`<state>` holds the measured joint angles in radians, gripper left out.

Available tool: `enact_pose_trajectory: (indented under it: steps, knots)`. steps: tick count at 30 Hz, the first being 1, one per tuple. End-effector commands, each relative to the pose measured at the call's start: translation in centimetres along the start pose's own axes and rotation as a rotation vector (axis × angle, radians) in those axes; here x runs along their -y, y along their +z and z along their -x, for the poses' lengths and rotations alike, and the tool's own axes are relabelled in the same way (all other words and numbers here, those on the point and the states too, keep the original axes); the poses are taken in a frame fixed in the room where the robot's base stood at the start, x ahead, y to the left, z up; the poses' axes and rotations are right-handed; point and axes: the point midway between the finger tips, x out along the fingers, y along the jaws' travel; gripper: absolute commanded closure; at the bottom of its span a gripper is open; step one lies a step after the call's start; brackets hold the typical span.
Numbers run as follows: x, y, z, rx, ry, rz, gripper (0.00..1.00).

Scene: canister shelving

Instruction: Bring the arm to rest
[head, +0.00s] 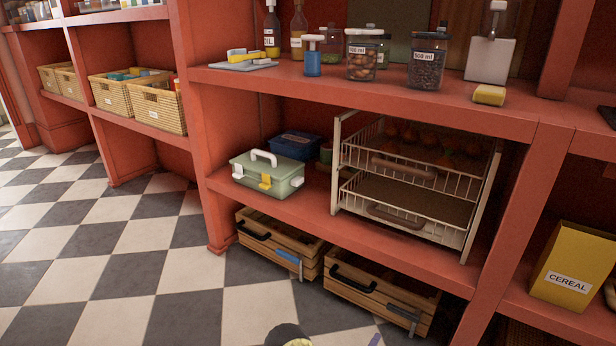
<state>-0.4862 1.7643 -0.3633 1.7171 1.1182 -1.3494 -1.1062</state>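My gripper cannot be made out in the head view. A small rounded dark and yellowish shape (287,336) is cut off at the bottom edge, and I cannot tell what it is.
A white dispenser (490,58) and a yellow sponge (489,95) are on the same board. Below are a green toolbox (267,183), a wire basket rack (405,190) and wooden crates (365,298). A cereal box (573,265) stands right. The checkered floor (130,265) is clear at left.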

Motion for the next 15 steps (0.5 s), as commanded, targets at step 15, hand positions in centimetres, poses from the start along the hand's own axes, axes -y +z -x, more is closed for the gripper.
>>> enact_pose_trajectory:
  steps: [15]
  knots:
    - [-10.5,-4.8,-1.2,0.136,-0.449,-0.458,0.53]
